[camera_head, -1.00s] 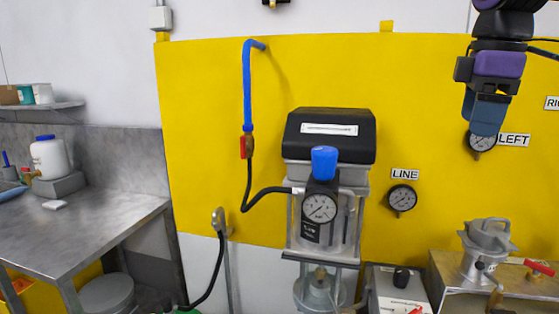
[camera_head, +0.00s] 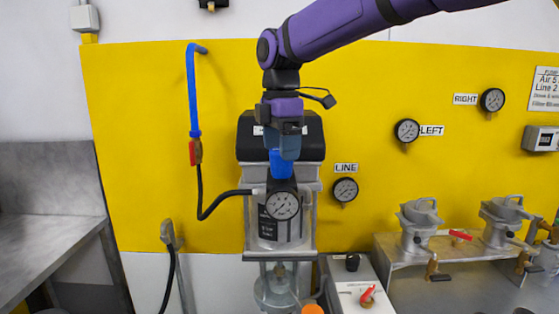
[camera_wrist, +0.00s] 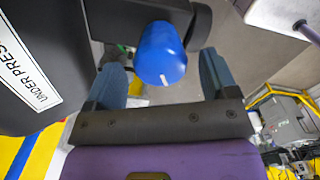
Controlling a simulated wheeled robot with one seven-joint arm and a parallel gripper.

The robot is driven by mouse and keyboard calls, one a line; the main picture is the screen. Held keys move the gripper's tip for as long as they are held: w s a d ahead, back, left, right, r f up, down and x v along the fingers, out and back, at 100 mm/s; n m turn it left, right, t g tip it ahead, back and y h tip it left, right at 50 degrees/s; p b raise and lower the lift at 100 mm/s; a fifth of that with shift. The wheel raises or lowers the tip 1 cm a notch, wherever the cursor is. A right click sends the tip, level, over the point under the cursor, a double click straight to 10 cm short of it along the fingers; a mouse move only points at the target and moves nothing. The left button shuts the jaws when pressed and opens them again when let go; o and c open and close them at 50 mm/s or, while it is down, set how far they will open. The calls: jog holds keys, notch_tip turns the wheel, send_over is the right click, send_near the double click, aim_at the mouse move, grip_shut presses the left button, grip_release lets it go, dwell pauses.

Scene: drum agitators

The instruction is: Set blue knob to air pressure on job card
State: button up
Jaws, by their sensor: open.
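The job card (camera_head: 546,88) hangs at the right edge, partly cut off; "Air 5" and "Line 2" can be read. The gauge needle's reading is too small to tell.
A black box (camera_head: 248,140) stands right behind my gripper; its "UNDER PRESSURE" label shows close by in the wrist view. A blue pipe (camera_head: 193,95) and black hose are left. The LINE gauge (camera_head: 344,190), LEFT gauge (camera_head: 407,130) and RIGHT gauge (camera_head: 492,100) are right.

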jog(key=shift+d+f, duration=0.1)
jog(key=shift+f, duration=1.6)
jog(key=c, duration=0.9)
